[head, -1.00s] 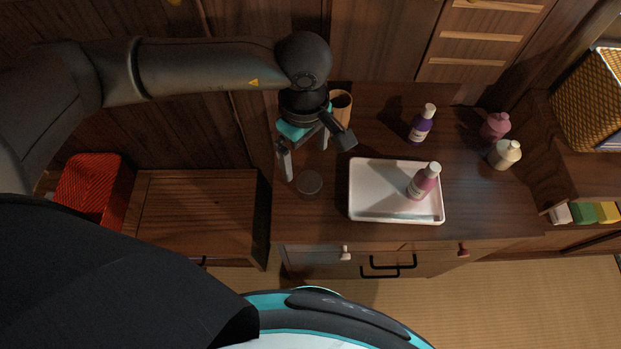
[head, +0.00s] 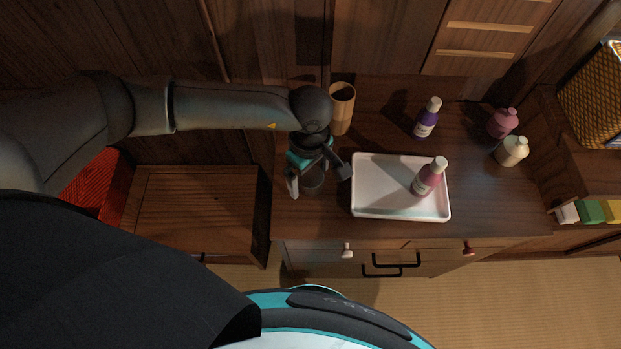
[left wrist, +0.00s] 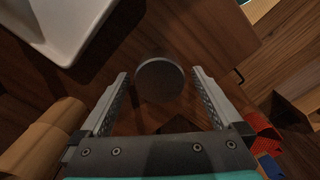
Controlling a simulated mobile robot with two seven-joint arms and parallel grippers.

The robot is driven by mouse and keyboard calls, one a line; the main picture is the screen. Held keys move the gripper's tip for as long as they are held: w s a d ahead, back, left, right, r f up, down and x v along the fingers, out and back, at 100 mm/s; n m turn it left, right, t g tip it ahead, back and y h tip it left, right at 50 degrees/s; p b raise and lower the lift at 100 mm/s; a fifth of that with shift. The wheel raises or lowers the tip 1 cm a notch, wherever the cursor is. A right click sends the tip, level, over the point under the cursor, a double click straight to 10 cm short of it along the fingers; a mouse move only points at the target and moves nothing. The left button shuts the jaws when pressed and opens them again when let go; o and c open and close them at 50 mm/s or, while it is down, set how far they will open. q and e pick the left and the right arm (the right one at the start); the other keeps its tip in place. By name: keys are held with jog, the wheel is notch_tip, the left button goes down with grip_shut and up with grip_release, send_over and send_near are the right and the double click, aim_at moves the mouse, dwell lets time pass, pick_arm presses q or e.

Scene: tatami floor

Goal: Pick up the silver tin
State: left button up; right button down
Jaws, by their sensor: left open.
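The silver tin (head: 312,180) is a small round dark-grey tin on the wooden cabinet top, left of the white tray. In the left wrist view the tin (left wrist: 160,79) shows its round lid, centred between my two fingers and a little beyond their tips. My left gripper (head: 319,184) is open above the tin, one finger to each side of it. The gripper also shows in the left wrist view (left wrist: 158,76), with nothing held. The gripper partly covers the tin in the head view. My right gripper is not in view.
The white tray (head: 375,206) stands close on the right, with a pink bottle (head: 428,178) in it. A wooden cup (head: 341,108) stands behind my gripper. A purple bottle (head: 426,119), a pink pot (head: 502,123) and a cream bottle (head: 511,151) stand farther right.

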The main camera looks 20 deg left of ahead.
pick_arm(q)
jog(key=c, duration=1.4)
jog(key=shift+r, duration=0.15)
